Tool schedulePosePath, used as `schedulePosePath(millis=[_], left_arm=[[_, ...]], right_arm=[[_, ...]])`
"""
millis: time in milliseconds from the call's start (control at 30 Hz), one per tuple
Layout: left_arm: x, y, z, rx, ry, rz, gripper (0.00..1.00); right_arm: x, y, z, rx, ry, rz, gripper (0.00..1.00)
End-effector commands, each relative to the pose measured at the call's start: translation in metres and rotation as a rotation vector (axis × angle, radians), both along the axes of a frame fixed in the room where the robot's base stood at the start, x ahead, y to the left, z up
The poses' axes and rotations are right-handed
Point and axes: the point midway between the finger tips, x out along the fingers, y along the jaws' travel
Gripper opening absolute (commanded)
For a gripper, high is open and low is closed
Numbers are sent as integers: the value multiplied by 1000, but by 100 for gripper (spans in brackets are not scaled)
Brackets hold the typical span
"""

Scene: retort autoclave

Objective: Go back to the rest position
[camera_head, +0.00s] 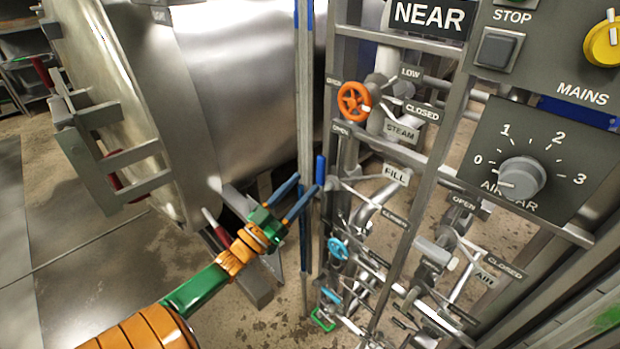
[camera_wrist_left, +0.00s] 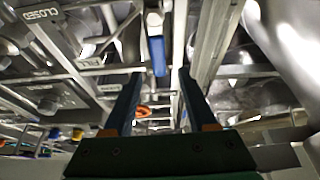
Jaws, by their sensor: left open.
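My left gripper (camera_head: 307,183) reaches in from the lower left of the head view on its orange and green arm. Its two blue fingers are apart with nothing seen between them. They point at the valve rack, close to a blue upright handle (camera_head: 320,169); I cannot tell whether they touch it. In the left wrist view the two fingers (camera_wrist_left: 159,77) stand apart, and the blue handle (camera_wrist_left: 157,55) shows beyond the gap. My right gripper is in neither view.
The steel autoclave vessel (camera_head: 245,70) fills the upper left. The rack carries an orange handwheel (camera_head: 353,101), a blue handwheel (camera_head: 338,248) and pipes. A control panel with a grey dial (camera_head: 521,178) stands at right. Floor (camera_head: 110,275) is open at lower left.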

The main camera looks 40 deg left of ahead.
Motion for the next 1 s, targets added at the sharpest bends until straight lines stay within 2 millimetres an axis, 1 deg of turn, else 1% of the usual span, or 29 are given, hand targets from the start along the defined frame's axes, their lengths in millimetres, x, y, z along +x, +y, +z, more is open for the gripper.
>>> schedulePosePath(millis=[400, 467, 567, 600, 633, 667, 700, 733, 800, 833, 900, 1000], left_arm=[[-1, 0, -1, 0, 2, 0, 57], [1, -5, -8, -3, 35, 1, 57], [9, -32, -46, -7, 220, 9, 57], [9, -48, -69, -1, 330, 12, 57], [7, -61, -86, 7, 421, 13, 57], [2, -75, -103, 17, 515, 14, 57], [-6, -92, -124, 36, 636, 12, 57], [-14, -103, -137, 51, 722, 12, 57], [-35, -124, -160, 87, 887, 7, 57], [-45, -131, -167, 101, 949, 6, 57], [-66, -145, -179, 131, 1074, 0, 57], [-96, -159, -189, 164, 1227, -10, 57]], right_arm=[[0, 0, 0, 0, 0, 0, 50], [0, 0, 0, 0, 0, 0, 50], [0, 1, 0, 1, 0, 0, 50], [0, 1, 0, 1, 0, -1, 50], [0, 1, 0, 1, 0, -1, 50], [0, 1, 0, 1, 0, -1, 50], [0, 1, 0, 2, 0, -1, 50], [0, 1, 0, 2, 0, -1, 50], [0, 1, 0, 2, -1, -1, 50], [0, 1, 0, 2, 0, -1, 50], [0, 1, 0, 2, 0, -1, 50], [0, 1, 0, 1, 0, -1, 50]])
